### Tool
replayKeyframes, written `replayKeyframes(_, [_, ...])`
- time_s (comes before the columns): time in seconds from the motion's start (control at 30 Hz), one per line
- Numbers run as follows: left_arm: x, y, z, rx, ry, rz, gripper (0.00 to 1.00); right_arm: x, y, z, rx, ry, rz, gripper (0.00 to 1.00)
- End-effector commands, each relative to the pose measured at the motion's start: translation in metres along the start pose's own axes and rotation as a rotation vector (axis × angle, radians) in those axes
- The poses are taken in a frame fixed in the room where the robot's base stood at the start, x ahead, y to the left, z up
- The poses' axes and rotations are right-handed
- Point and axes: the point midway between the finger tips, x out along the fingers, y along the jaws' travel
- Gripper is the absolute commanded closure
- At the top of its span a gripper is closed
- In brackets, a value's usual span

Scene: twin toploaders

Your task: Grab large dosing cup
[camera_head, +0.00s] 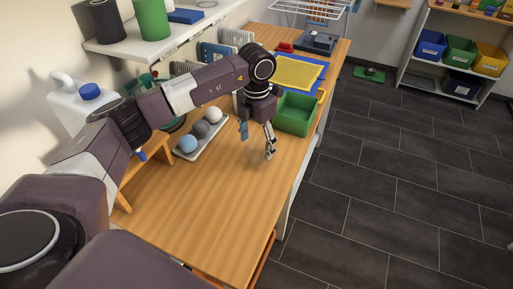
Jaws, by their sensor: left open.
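My left gripper (257,142) is open and points down over the wooden table (215,210), just in front of the green bin. No object shows clearly between its fingers. I cannot clearly make out the large dosing cup. A dark green, see-through vessel (138,82) shows in part behind my left arm, beside the white jug; I cannot tell if it is a dosing cup. My right gripper is not in view.
A tray with blue, grey and white balls (188,144) lies left of the gripper. A green bin (295,114) and a yellow mat (298,72) are behind it. A white jug (70,105) with a blue cap stands left. The table's front is clear.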

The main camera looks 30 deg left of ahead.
Motion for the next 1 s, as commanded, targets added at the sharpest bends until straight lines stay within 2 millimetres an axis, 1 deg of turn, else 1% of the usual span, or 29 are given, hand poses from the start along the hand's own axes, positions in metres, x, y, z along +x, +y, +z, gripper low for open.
replayKeyframes(0.03, [0.005, 0.001, -0.001, -0.001, 0.006, -0.001, 0.32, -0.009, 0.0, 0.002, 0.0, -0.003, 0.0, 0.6])
replayKeyframes(0.1, [0.017, 0.002, 0.0, 0.0, 0.006, -0.002, 0.32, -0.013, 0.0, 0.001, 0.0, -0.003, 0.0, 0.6])
replayKeyframes(0.2, [0.029, 0.002, 0.0, 0.001, 0.003, -0.001, 0.32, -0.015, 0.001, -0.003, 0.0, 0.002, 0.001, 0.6])
replayKeyframes(0.3, [0.034, 0.003, 0.001, 0.001, 0.001, -0.001, 0.32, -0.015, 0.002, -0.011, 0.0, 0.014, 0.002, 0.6])
replayKeyframes(0.4, [0.035, 0.003, 0.001, 0.001, 0.0, 0.0, 0.32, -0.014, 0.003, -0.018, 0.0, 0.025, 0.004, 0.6])
replayKeyframes(0.5, [0.035, 0.003, 0.001, 0.001, 0.0, 0.0, 0.32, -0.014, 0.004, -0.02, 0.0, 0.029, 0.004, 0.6])
replayKeyframes(0.87, [0.035, 0.003, 0.001, 0.001, 0.0, 0.0, 0.72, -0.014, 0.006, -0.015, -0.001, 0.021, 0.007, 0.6])
replayKeyframes(1.0, [0.035, 0.003, 0.001, 0.001, 0.0, 0.0, 0.73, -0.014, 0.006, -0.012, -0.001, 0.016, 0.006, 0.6])
